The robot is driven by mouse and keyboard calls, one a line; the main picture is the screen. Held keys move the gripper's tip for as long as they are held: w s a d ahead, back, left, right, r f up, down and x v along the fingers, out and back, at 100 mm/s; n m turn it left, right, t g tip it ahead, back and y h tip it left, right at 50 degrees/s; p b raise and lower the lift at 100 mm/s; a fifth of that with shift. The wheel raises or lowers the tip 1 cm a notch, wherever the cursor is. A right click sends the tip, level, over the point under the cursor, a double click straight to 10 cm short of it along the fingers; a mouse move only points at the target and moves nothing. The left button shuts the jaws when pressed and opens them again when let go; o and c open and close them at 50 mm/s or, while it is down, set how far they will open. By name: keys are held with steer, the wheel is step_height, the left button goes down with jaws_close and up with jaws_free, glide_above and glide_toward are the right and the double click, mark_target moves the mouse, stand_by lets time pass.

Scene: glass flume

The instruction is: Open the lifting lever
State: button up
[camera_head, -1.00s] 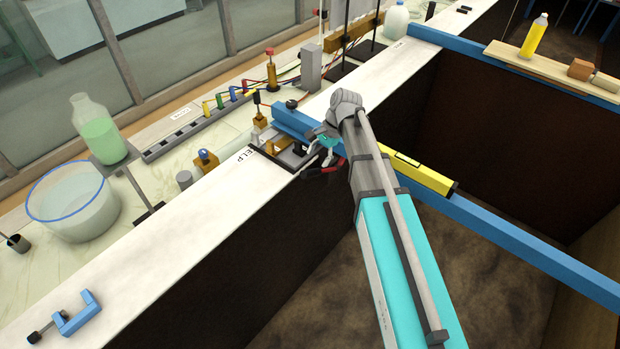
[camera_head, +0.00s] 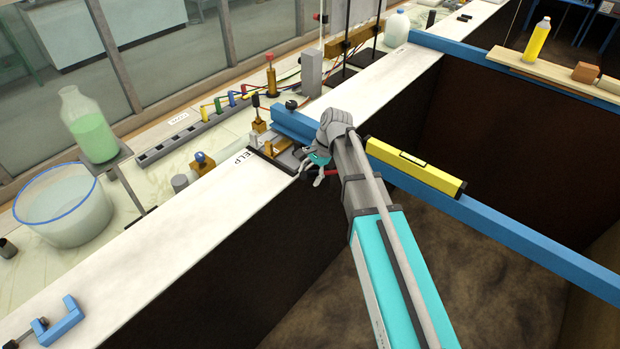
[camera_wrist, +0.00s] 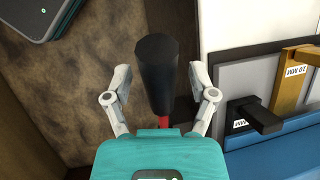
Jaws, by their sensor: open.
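A lever with a thick black grip (camera_wrist: 157,75) and a red shaft (camera_wrist: 163,124) points up toward the camera in the wrist view. My gripper (camera_wrist: 161,82) is open, with one pale finger on each side of the black grip. Gaps show between the grip and both fingers, so I see no contact. In the head view my gripper (camera_head: 317,168) is at the inner edge of the white ledge, by the blue beam's end. A bit of the red lever (camera_head: 331,172) shows there; my gripper and arm hide most of it.
A blue beam (camera_head: 480,220) crosses the flume beside my arm, with a yellow level (camera_head: 415,167) on it. A black bracket (camera_wrist: 262,118) lies right of the lever. A blue clamp (camera_head: 62,323) sits on the white ledge (camera_head: 150,240). The flume's inside below is open.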

stand_by(0.3)
jaws_close()
steer(key=shift+s+a+f, duration=0.1)
steer(key=shift+f, duration=0.1)
